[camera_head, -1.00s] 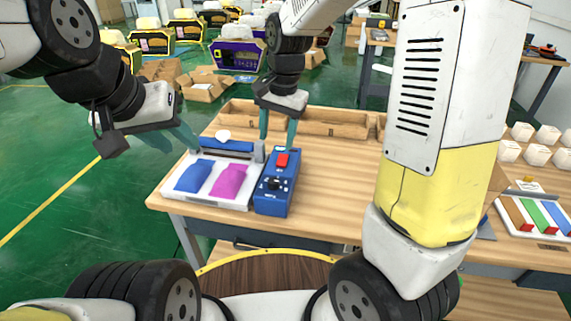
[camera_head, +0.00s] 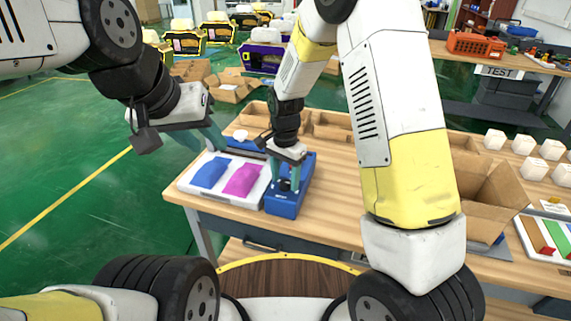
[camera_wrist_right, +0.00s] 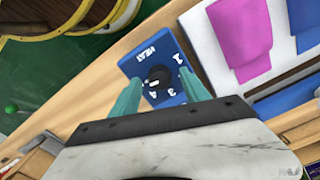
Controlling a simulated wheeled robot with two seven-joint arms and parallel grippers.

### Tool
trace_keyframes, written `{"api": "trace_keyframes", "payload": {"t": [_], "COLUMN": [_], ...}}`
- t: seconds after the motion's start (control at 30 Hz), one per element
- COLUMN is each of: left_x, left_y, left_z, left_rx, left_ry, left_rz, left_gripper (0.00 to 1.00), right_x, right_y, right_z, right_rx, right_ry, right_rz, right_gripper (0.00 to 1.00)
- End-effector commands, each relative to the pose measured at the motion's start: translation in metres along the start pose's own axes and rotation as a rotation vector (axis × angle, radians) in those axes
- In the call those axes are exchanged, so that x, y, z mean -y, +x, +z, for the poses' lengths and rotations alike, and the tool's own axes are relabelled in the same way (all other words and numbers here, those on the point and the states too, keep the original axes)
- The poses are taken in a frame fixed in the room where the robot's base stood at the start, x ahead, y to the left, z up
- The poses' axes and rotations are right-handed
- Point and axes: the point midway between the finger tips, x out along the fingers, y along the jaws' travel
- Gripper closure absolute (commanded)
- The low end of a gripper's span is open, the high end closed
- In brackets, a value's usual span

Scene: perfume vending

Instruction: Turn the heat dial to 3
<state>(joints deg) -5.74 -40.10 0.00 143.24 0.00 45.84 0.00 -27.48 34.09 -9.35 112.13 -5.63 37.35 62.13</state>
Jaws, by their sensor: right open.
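The heat dial is a black knob (camera_wrist_right: 160,76) on a blue control box (camera_head: 285,204), seen in the right wrist view with the word HEAT and digits printed around it. A 1, a 3 and a 4 seem readable; the knob's pointer setting is unclear. My right gripper (camera_head: 286,181) is open over the box, its teal fingers on either side of the knob (camera_wrist_right: 158,92); contact cannot be told. In the head view the fingers partly hide the knob. My left gripper (camera_head: 212,142) hangs left of the sealing machine, its opening unclear.
A white machine base (camera_head: 192,188) with a blue pouch (camera_head: 210,172) and a pink pouch (camera_head: 243,180) stands directly left of the box. Cardboard trays (camera_head: 330,125) lie behind. An open carton (camera_head: 490,190) and white blocks are at right. Bare wood lies right of the box.

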Motion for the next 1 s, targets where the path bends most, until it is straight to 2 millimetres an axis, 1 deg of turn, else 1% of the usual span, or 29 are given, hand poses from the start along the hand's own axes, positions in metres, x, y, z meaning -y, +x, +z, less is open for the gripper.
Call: {"api": "trace_keyframes", "payload": {"t": [0.27,0.3,0.37,0.5,0.57,0.83,1.0], "left_x": [0.0,0.0,0.0,0.0,0.0,0.0,0.0], "left_y": [0.0,0.0,0.0,0.0,0.0,0.0,0.0], "left_z": [0.0,0.0,0.0,0.0,0.0,0.0,0.0], "left_rx": [0.0,0.0,0.0,0.0,0.0,0.0,0.0], "left_ry": [0.0,0.0,0.0,0.0,0.0,0.0,0.0], "left_rz": [0.0,0.0,0.0,0.0,0.0,0.0,0.0], "left_gripper": [0.64,0.64,0.64,0.64,0.64,0.64,0.64], "right_x": [-0.0003,-0.0003,-0.0003,-0.0003,-0.0003,-0.0002,-0.0004], "right_y": [0.0027,0.0027,0.0026,0.0025,0.0024,0.0023,0.0022], "right_z": [0.0,0.0,0.0,-0.0001,-0.0001,-0.0002,-0.0006], "right_rx": [0.0,0.0,0.0,0.0,0.0,0.0,0.0], "right_ry": [0.0,0.0,0.0,0.0,0.0,-0.018,-0.081], "right_rz": [0.0,0.0,0.0,0.0,0.0,0.0,-0.001], "right_gripper": [0.46,0.5,0.61,0.89,1.0,1.0,1.0]}}
